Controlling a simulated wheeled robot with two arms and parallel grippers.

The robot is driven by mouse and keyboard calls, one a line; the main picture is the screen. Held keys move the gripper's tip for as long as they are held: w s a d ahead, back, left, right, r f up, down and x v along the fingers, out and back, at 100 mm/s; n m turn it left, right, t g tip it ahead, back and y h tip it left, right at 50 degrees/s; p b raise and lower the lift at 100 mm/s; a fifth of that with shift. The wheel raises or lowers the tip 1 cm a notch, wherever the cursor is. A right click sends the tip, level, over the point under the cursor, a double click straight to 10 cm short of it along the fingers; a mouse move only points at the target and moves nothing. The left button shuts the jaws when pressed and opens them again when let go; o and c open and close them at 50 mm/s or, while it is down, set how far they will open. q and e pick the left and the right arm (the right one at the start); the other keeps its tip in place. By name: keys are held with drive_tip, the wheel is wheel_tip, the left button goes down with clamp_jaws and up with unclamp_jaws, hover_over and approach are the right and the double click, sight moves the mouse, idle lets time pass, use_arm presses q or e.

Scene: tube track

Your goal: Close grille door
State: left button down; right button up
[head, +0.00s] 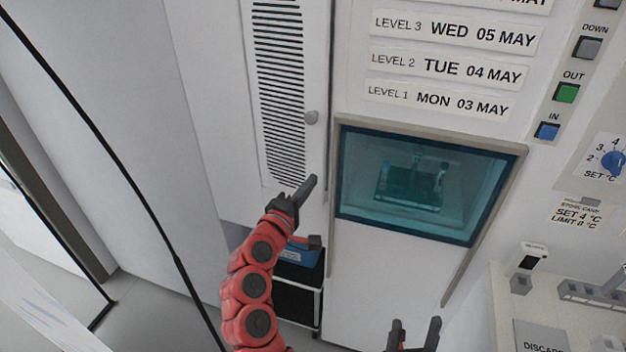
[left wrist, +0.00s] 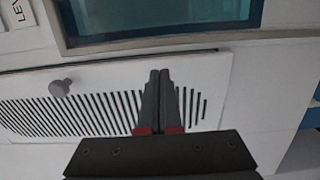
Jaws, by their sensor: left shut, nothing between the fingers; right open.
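The grille door (head: 238,60) is a tall white panel with dark horizontal slots and a round grey knob (head: 311,117) at its right edge. It appears flush, or nearly so, with the cabinet front; a thin dark line runs along its knob-side edge. The door also shows in the left wrist view (left wrist: 215,75), with its knob (left wrist: 60,88) at the left. My left gripper (head: 311,185) is shut and empty at the door's lower right corner. In the wrist view its fingertips lie over the slots; I cannot tell whether they touch. My right gripper (head: 415,335) is open and empty at the bottom.
A teal window (head: 415,185) in a grey frame is right of the door. Buttons and a dial (head: 612,162) are at the far right. A blue box (head: 298,254) sits on a dark cart below the door. A bench (head: 560,330) stands at the lower right.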

sight(320, 172)
use_arm(q)
drive_tip(key=shift+x, duration=0.8)
drive_tip(key=shift+w+d, duration=0.1)
drive_tip(key=shift+w, duration=0.1)
drive_tip(key=shift+w+d, duration=0.2)
drive_tip(key=shift+w, duration=0.15)
drive_tip(key=p, duration=0.2)
drive_tip(key=w+d+n+y+p, duration=0.1)
drive_tip(key=shift+w+r+t+y+p, duration=0.2)
drive_tip(key=shift+w+t+y+p, duration=0.1)
drive_tip(key=shift+w+t+p, duration=0.1)
drive_tip(key=shift+s+d+n+y+p, duration=0.1)
drive_tip(key=shift+n+y+p, duration=0.3)
drive_tip(key=shift+y, duration=0.1)
drive_tip(key=shift+f, duration=0.1)
